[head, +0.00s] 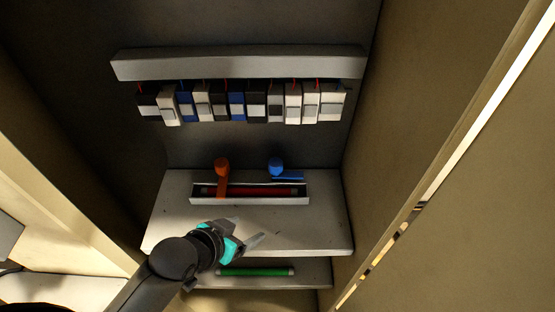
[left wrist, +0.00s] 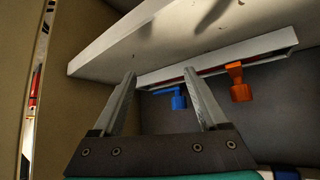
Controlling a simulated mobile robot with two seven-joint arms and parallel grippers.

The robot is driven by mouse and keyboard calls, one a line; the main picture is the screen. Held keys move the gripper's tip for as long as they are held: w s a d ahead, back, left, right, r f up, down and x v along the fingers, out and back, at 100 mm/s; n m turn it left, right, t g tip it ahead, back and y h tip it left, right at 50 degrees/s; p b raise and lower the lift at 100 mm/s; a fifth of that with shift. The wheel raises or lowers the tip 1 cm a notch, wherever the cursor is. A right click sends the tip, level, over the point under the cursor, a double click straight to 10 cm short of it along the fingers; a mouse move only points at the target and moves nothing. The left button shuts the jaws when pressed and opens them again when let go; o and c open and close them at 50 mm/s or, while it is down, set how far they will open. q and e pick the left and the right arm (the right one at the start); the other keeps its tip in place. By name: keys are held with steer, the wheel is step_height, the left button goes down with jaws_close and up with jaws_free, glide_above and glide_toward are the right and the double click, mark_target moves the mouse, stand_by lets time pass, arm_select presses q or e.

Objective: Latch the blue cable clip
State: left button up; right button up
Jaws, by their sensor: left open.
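The blue cable clip (head: 276,167) stands at the back edge of a long open channel (head: 250,201) on the shelf. Its flat arm points right, along the channel rather than across it. An orange clip (head: 221,167) stands to its left, with its arm lying across the channel. A dark red cable (head: 262,191) lies in the channel. My left gripper (head: 264,239) is open and empty in front of the channel, apart from both clips. In the left wrist view, the blue clip (left wrist: 178,101) shows beyond the open fingers (left wrist: 160,74), beside the orange clip (left wrist: 240,92).
The pale shelf (head: 320,235) has free room around the channel. A green rod (head: 255,272) lies on a lower ledge. A row of several switch modules (head: 237,105) hangs under a grey rail (head: 240,64) on the back wall. Side walls close in left and right.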

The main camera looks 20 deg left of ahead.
mark_target(271, 168)
arm_select(q)
steer(key=w+a+r+t+h, duration=0.2)
steer(key=w+r+t, duration=0.3)
steer(key=w+r, duration=0.15)
steer(key=shift+g, duration=0.3)
steer(key=x, duration=0.5)
steer(key=b+x, duration=0.1)
steer(key=x, duration=0.8)
steer(key=shift+w+a+f, duration=0.15)
steer(key=shift+w+f, duration=0.2)
steer(key=shift+w, duration=0.05)
jaws_close()
stand_by(0.5)
